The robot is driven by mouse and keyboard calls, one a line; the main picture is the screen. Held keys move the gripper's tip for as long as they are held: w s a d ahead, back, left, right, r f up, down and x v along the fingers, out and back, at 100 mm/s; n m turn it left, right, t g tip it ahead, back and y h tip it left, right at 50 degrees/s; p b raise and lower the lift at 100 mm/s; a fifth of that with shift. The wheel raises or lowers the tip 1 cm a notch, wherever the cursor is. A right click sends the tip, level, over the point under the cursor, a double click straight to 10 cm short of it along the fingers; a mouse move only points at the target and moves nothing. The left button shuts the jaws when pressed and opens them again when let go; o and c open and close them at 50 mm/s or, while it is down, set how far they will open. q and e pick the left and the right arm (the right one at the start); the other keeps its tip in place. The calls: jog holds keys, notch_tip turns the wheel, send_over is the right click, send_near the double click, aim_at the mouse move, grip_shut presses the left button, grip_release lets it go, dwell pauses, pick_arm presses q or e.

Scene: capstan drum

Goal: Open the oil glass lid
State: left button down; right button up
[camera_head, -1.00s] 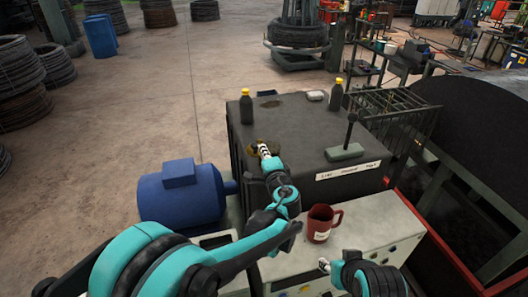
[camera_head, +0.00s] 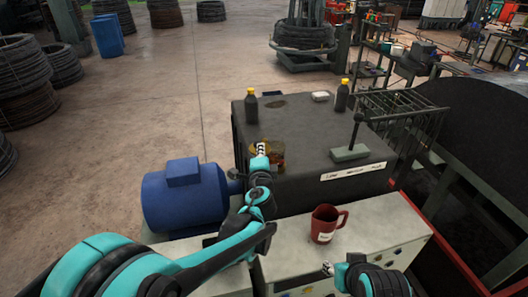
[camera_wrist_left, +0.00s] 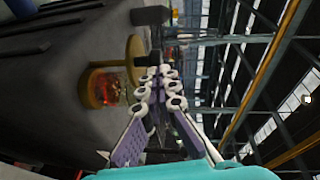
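The oil glass (camera_head: 278,158) stands on the dark box near its left front edge. In the left wrist view it is a clear cup with amber contents (camera_wrist_left: 104,87). A small dark piece shows at the lid, by my fingertips. My left gripper (camera_head: 262,149) is right at the glass, partly in front of it. Its fingers (camera_wrist_left: 160,74) converge at the lid; whether they grip it is unclear. My right gripper (camera_head: 328,268) is low, by the light cabinet, away from the glass.
A red mug (camera_head: 325,222) stands on the light cabinet (camera_head: 290,262). Two dark bottles with yellow caps (camera_head: 251,106) (camera_head: 342,97) and a lever (camera_head: 355,135) stand on the box (camera_head: 300,125). A blue motor (camera_head: 185,198) is at left, a wire cage at right.

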pick_arm(q)
jog(key=shift+w+a+m+h+b, duration=0.2)
jog(key=shift+a+m+h+b, duration=0.15)
jog(key=shift+a, duration=0.8)
jog(key=shift+w+a+b, duration=0.4)
jog(key=shift+w+a, duration=0.1)
jog(key=shift+a, duration=0.35)
jog(key=shift+w+a+b, duration=0.35)
jog(key=shift+w+a, duration=0.1)
jog(key=shift+a, duration=0.45)
jog(key=shift+s, duration=0.1)
